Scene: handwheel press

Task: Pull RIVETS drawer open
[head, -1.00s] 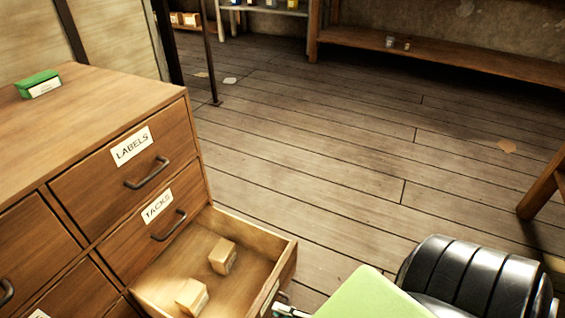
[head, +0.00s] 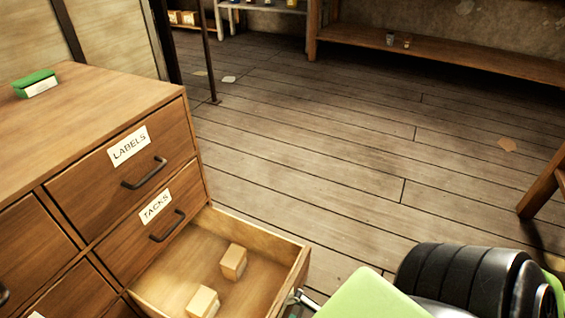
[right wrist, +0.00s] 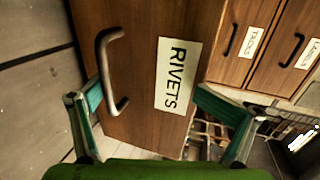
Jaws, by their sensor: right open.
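The RIVETS drawer (head: 302,268) stands well open below the TACKS drawer in the head view, with two small cardboard boxes inside (head: 233,261) (head: 203,302). In the right wrist view its wooden front (right wrist: 145,60) carries the RIVETS label (right wrist: 178,75) and a dark metal handle (right wrist: 109,70). My right gripper (right wrist: 155,103) is open. Its fingers are spread across the drawer front, with the handle's lower end close beside the left-hand finger; I cannot tell whether they touch. In the head view only a bit of this gripper shows at the drawer front. My left gripper is out of view.
The LABELS drawer (head: 120,172) and TACKS drawer (head: 150,232) are shut. A green box (head: 36,84) sits on the cabinet top (head: 90,105). The plank floor (head: 330,150) right of the cabinet is mostly clear. A wooden leg (head: 545,190) stands at right.

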